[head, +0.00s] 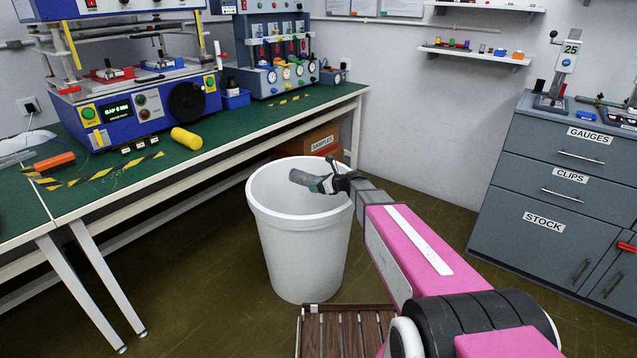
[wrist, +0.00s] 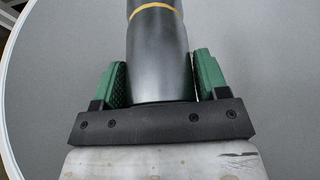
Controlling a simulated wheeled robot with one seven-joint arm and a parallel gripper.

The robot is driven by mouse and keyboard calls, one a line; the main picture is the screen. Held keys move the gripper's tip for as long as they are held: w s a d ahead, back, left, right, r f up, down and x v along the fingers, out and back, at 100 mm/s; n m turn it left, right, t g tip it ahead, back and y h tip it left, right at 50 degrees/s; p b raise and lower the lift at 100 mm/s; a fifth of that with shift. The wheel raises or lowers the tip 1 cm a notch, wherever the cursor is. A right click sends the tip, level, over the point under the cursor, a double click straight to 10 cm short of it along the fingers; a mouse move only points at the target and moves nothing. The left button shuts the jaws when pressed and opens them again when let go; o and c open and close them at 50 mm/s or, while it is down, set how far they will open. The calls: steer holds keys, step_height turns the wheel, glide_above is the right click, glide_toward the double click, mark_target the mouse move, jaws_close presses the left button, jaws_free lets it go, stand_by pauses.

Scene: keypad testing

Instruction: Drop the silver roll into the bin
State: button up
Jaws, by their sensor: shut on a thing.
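The white bin (head: 300,245) stands on the floor in the middle of the head view, its round mouth open. My gripper (head: 321,184) is over the bin's mouth, near its right rim. It is shut on the silver roll (head: 300,178), a dark grey cylinder that points left over the opening. In the wrist view, the green finger pads of my gripper (wrist: 158,85) lie on both sides of the silver roll (wrist: 158,50), which has a yellow band near its far end. The bin's pale inside (wrist: 260,50) fills the background there, with its curved rim at the left.
A green workbench (head: 150,185) with machines runs along the left, close to the bin. A yellow cylinder (head: 186,138) lies on it. A cardboard box (head: 318,142) is behind the bin, a slatted wooden piece (head: 345,335) in front. Grey cabinets (head: 545,190) stand at the right.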

steer(key=o, duration=1)
steer(key=v, duration=1)
steer(key=shift+s+d, duration=0.25)
steer(key=shift+d, duration=0.1)
